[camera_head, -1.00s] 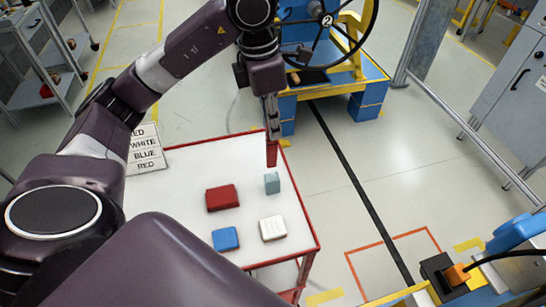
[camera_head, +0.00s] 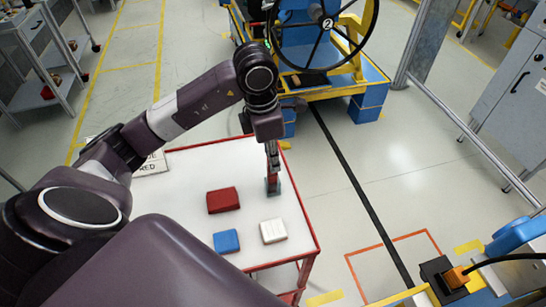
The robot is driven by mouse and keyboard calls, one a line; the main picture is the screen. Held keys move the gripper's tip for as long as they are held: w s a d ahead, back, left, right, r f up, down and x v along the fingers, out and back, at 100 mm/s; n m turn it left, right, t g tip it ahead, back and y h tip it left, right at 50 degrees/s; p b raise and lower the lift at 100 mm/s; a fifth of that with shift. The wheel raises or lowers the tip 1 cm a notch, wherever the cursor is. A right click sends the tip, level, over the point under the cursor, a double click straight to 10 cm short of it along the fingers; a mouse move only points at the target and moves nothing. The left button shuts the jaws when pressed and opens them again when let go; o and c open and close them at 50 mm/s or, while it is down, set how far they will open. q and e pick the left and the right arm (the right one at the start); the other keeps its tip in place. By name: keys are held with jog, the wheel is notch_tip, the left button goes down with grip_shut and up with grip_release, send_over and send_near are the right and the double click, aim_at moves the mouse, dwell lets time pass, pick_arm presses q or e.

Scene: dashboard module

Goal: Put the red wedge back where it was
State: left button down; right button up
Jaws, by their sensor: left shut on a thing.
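My left gripper (camera_head: 271,149) points down over the far right part of the white table top (camera_head: 196,168). It is shut on a narrow red piece held upright, which looks like the red wedge (camera_head: 272,170). The wedge's lower end overlaps a small grey-teal block (camera_head: 273,188) in the picture; I cannot tell whether they touch. A red block (camera_head: 223,200) lies on the table to the left of the gripper. My right gripper is not in view.
A white block (camera_head: 273,230) and a blue block (camera_head: 226,241) lie nearer on the table, which has a red rim. A sign (camera_head: 150,165) at its left edge is partly hidden by my arm. A blue and yellow wheel stand (camera_head: 366,107) stands behind.

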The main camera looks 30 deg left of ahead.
aim_at(268, 172)
pick_arm(q)
jog(key=shift+f, duration=0.15)
jog(key=c, duration=1.9)
grip_release()
jog(key=shift+r, duration=0.2)
jog(key=shift+r, duration=0.25)
jog(key=r, duration=0.6)
jog(key=s+a+r+b, duration=0.1)
jog(key=r, duration=0.2)
jog(key=shift+r, duration=0.3)
jog(key=shift+s+r, duration=0.1)
jog(key=shift+r, duration=0.8)
